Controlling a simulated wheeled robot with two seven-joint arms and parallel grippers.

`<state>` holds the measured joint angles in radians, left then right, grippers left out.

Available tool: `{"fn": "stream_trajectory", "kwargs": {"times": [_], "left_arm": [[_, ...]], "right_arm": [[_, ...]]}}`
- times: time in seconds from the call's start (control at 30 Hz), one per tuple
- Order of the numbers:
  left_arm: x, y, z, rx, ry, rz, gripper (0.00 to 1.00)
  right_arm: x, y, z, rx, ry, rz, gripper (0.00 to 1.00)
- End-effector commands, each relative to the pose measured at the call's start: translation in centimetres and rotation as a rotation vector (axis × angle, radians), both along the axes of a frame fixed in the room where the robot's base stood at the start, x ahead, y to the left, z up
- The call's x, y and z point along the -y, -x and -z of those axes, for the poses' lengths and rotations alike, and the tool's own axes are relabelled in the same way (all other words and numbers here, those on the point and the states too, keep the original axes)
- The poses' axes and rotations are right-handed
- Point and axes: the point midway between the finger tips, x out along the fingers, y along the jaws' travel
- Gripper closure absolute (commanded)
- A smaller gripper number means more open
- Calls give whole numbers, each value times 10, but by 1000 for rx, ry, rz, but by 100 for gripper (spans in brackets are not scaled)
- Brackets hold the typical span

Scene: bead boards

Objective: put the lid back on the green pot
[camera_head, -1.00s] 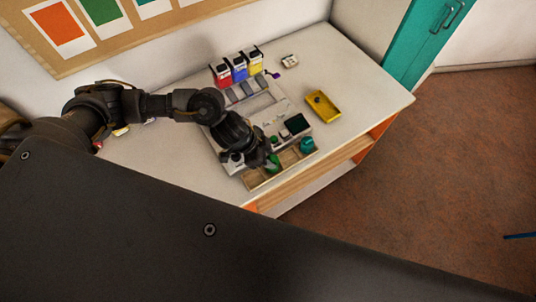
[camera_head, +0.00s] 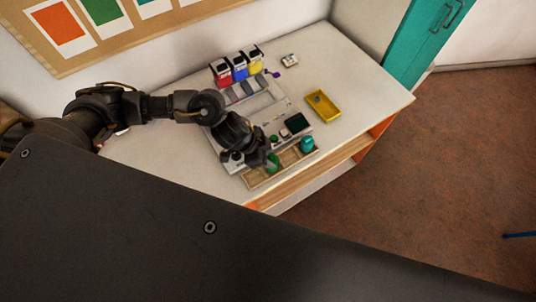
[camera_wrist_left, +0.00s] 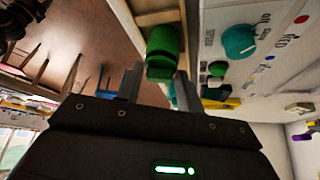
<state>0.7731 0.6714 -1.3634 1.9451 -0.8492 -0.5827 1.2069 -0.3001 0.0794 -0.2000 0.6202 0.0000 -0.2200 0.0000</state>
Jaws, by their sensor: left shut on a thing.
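The green pot (camera_head: 272,164) stands in the wooden tray at the front edge of the table, partly hidden by my left gripper (camera_head: 265,160). In the left wrist view the green pot (camera_wrist_left: 163,40) shows beyond the fingertips. My left gripper (camera_wrist_left: 158,82) is shut on the green lid (camera_wrist_left: 160,72), with one finger on each side of it. The lid is in line with the pot and very close to it; I cannot tell whether it is fully seated.
A teal pot (camera_head: 307,145) stands to the right in the wooden tray (camera_head: 258,182). Behind is a pale panel (camera_head: 265,105) with buttons and a dark screen. Red, blue and yellow containers (camera_head: 240,69) stand at its back.

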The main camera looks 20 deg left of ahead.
Motion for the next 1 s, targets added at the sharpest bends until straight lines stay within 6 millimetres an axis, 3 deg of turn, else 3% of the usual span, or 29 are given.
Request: {"fn": "stream_trajectory", "kwargs": {"times": [1.0], "left_arm": [[0,0,0,0,0,0,88]], "right_arm": [[1,0,-7,0,1,0,38]]}}
